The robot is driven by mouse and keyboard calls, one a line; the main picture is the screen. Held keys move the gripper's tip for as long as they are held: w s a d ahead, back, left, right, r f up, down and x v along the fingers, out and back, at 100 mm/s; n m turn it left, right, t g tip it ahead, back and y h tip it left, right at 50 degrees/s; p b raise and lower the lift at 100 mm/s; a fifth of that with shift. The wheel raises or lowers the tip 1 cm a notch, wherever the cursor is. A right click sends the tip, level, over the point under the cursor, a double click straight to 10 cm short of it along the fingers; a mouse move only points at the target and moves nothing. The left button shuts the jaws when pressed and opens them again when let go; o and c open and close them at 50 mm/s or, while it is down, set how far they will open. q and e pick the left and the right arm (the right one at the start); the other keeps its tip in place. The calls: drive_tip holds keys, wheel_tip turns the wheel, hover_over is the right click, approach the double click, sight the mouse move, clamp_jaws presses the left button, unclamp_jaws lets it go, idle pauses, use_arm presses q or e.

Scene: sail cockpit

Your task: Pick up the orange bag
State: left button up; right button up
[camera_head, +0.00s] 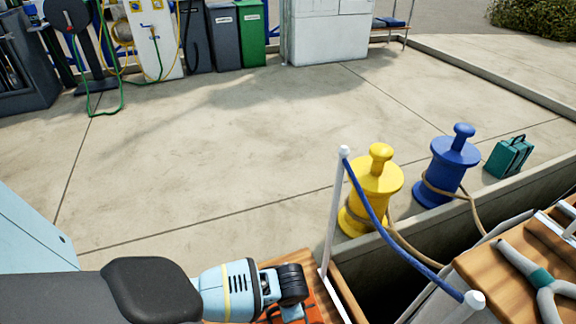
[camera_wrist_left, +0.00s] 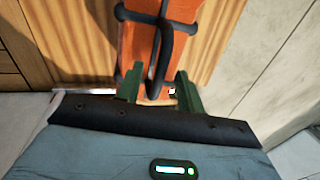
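The orange bag (camera_wrist_left: 173,40) lies on a slatted wooden surface in the left wrist view, with dark straps and a black loop handle (camera_wrist_left: 153,85). My left gripper (camera_wrist_left: 158,86) has its two green fingers apart, one on each side of the handle's near end. I cannot tell whether the fingers touch the handle. In the head view only a small part of the orange bag (camera_head: 312,303) shows at the bottom, mostly hidden by my left wrist above it. My right gripper is not in view.
A white post (camera_head: 333,215) with a blue rope (camera_head: 378,220) stands just right of my left wrist. Beyond it are a yellow bollard (camera_head: 376,190), a blue bollard (camera_head: 446,170) and a teal case (camera_head: 509,157). The concrete dock (camera_head: 210,160) is largely clear.

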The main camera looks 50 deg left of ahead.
use_arm(q)
drive_tip(key=shift+r, duration=0.1)
clamp_jaws()
drive_tip(key=shift+w, duration=0.1)
idle(1.2)
